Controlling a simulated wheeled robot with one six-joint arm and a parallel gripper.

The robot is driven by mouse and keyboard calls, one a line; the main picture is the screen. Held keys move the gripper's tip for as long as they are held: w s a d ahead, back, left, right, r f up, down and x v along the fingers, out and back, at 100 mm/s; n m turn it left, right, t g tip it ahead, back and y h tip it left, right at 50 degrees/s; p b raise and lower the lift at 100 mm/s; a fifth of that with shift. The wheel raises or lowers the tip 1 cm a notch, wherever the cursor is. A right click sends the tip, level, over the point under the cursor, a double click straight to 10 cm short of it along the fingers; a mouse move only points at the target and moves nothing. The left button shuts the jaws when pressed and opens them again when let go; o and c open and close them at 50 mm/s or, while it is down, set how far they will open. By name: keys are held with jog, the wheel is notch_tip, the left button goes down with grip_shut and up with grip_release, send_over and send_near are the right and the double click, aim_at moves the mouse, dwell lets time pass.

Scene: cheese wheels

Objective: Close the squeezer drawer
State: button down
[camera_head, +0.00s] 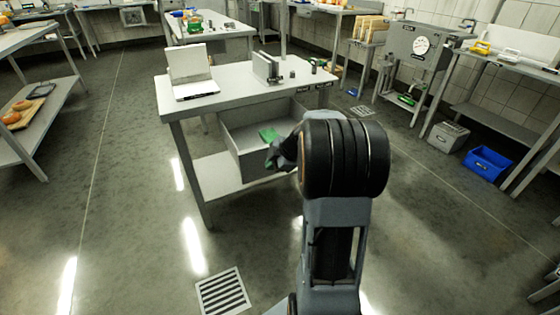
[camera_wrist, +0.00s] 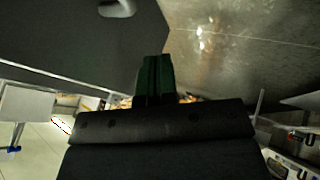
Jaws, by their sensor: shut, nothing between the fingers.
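The drawer (camera_head: 247,158) under the worktable is pulled out, its inside showing from above. My gripper (camera_head: 272,158) is at the drawer's front right side, partly hidden by my own arm. In the wrist view my green fingers (camera_wrist: 153,75) are together with nothing between them. A dark grey flat panel (camera_wrist: 60,45), probably the drawer front, fills the upper left there, with a pale handle-like piece (camera_wrist: 117,8) at the top. I cannot tell whether the fingers touch it. A green patch (camera_head: 268,134) shows at the drawer; I cannot tell what it is.
The worktable (camera_head: 228,92) carries a white open stand (camera_head: 190,72) and a grey upright block (camera_head: 266,67). A lower shelf (camera_head: 215,178) lies beneath the drawer. The floor in front is clear, with a drain grate (camera_head: 222,293). A blue crate (camera_head: 488,164) stands at the right.

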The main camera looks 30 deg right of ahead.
aim_at(261, 163)
jog(key=shift+w+d+r, duration=0.1)
jog(key=shift+w+d, duration=0.05)
jog(key=shift+w, duration=0.75)
jog(key=shift+w+d+r, duration=0.1)
jog(key=shift+w+d, duration=0.05)
jog(key=shift+w, duration=0.7)
